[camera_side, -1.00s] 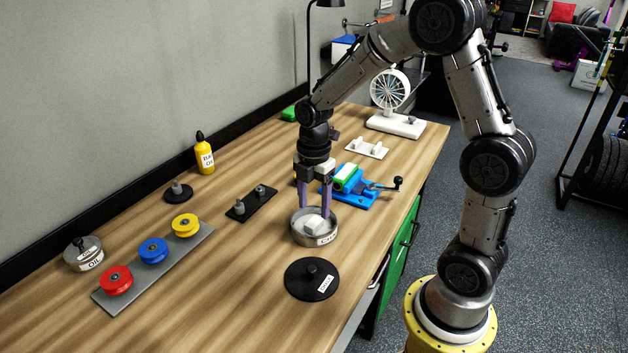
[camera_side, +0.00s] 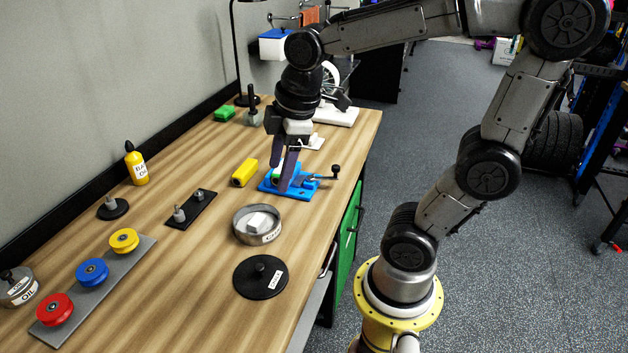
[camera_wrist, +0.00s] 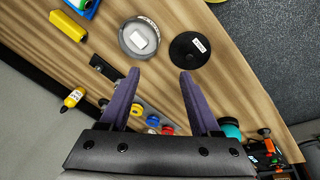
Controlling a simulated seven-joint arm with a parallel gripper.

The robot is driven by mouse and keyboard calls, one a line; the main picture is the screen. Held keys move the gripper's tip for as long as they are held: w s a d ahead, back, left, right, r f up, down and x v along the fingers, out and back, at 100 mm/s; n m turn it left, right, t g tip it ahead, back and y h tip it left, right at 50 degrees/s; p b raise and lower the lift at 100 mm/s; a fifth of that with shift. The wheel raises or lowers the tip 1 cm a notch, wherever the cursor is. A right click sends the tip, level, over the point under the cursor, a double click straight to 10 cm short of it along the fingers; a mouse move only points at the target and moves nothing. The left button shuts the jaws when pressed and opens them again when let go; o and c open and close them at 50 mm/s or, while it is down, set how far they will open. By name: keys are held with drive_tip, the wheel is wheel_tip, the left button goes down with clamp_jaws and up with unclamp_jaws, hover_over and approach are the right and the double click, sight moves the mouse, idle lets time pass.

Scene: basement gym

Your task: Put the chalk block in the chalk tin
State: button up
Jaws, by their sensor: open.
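The white chalk block (camera_side: 257,222) lies inside the round metal chalk tin (camera_side: 240,232), which stands uncovered on the bench. In the wrist view the chalk block (camera_wrist: 140,41) also shows inside the tin (camera_wrist: 123,36). A black round lid (camera_side: 261,277) with a knob and a label lies on the bench in front of the tin; it shows in the wrist view too (camera_wrist: 184,52). My gripper (camera_side: 284,184) is open and empty, raised above the bench beyond the tin, in front of the blue vise in the side view. Its fingers (camera_wrist: 158,75) have nothing between them.
The blue vise (camera_side: 293,190) and a yellow block (camera_side: 244,172) lie beyond the tin. Bare wood surrounds the tin.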

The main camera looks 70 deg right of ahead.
drive_tip(key=s+a+m+t, duration=0.2)
drive_tip(key=s+m, duration=0.5)
drive_tip(key=s, duration=0.1)
drive_tip(key=shift+a+m+t, duration=0.15)
drive_tip(key=shift+m+t, duration=0.15)
